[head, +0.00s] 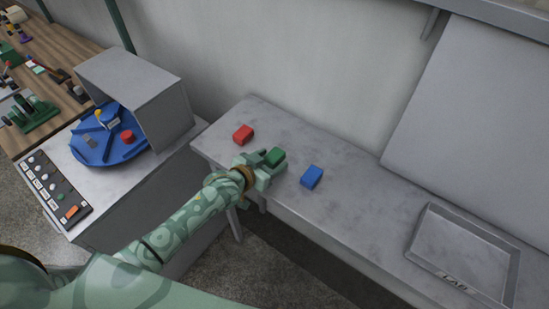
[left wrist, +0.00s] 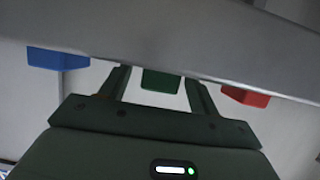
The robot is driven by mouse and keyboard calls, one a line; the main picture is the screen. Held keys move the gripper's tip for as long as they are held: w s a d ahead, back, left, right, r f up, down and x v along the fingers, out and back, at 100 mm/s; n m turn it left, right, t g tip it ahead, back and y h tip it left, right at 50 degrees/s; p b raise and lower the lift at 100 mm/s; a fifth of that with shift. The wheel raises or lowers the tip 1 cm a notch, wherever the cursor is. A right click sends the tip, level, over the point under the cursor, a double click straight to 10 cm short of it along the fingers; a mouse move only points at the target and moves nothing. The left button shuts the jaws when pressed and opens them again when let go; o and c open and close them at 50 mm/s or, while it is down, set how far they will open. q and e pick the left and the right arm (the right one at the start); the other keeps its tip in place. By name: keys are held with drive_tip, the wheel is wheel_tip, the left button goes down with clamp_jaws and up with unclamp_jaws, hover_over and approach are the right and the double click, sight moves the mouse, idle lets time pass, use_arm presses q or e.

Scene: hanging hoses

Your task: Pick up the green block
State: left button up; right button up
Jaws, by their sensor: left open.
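The green block (head: 275,157) sits on the grey bench, between the red block (head: 243,134) and the blue block (head: 312,177). My left gripper (head: 266,162) is open and sits right at the green block. In the left wrist view the green block (left wrist: 161,81) lies between the two fingers of my left gripper (left wrist: 159,84), with space on either side. I cannot tell whether a finger touches it. The blue block (left wrist: 58,59) and the red block (left wrist: 246,96) lie outside the fingers. My right gripper is not in view.
The grey bench (head: 345,200) has free room right of the blue block. A tray marked LAB (head: 412,247) stands at its right end. At left, a blue turntable (head: 90,150) sits partly under a grey hood (head: 135,80), beside a button panel (head: 75,212).

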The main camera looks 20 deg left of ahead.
use_arm(q)
drive_tip(key=c, duration=1.1)
